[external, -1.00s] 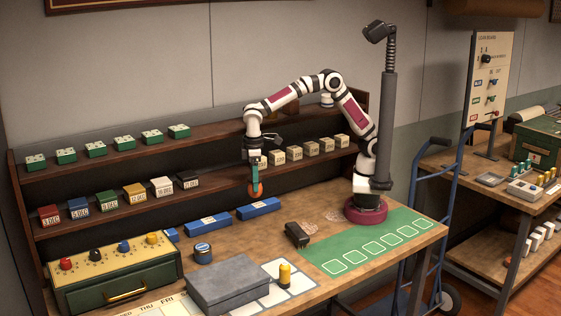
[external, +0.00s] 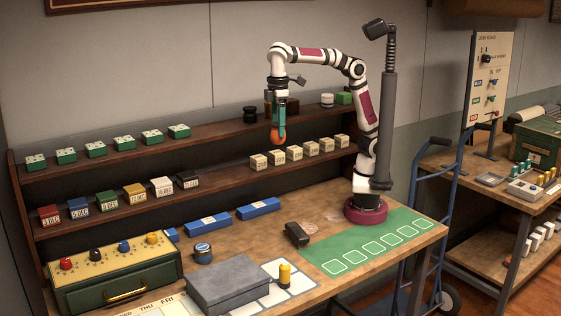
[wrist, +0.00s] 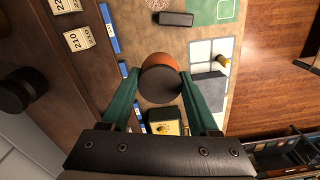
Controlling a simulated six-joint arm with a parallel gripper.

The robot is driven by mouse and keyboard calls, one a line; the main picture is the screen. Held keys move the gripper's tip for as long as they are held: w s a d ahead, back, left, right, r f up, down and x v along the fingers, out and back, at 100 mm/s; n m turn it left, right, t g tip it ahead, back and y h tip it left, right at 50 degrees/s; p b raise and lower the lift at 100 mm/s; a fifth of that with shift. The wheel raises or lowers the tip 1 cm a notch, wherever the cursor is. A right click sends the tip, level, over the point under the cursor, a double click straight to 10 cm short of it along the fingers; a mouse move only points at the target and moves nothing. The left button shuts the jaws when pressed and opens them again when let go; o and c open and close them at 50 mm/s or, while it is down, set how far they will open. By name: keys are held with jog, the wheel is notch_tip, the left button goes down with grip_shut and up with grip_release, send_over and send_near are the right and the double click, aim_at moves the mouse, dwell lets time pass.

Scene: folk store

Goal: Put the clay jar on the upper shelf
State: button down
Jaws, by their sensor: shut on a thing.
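An orange-brown clay jar with a dark top (wrist: 160,80) is held between the two green fingers of my gripper (wrist: 162,88) in the wrist view. In the external view my gripper (external: 279,128) points down with the orange jar (external: 275,138) at its tips. The jar hangs in front of the upper shelf (external: 215,132), at about its height, clear of the table. I cannot tell from the picture how far it is from the shelf edge.
On the upper shelf, a black jar (external: 250,114), a white jar (external: 327,100) and a green box (external: 344,98) stand near my gripper. Green blocks (external: 95,149) line its left part. Cream blocks (external: 294,153) sit on the lower shelf. The wood table (external: 225,235) is below.

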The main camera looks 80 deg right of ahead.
jog(key=d+r+m, duration=0.3)
jog(key=d+m, duration=0.2)
jog(key=d, duration=0.4)
jog(key=s+d+r+m, duration=0.1)
jog(key=d+r+m, duration=0.2)
jog(key=d+m, duration=0.3)
jog(key=d+r+m, duration=0.2)
jog(key=d+m, duration=0.4)
jog(key=d, duration=0.5)
jog(key=shift+s+d+r, duration=0.35)
jog(key=shift+d+r, duration=0.05)
jog(key=s+d+r+m, duration=0.1)
jog(key=s+d+m, duration=0.4)
jog(key=d+m, duration=0.2)
jog(key=f, duration=0.7)
jog(key=shift+w+d+f, duration=0.15)
jog(key=shift+w+f, duration=0.1)
jog(key=shift+f, duration=0.1)
jog(key=shift+f, duration=0.1)
jog(key=shift+c, duration=0.7)
grip_release()
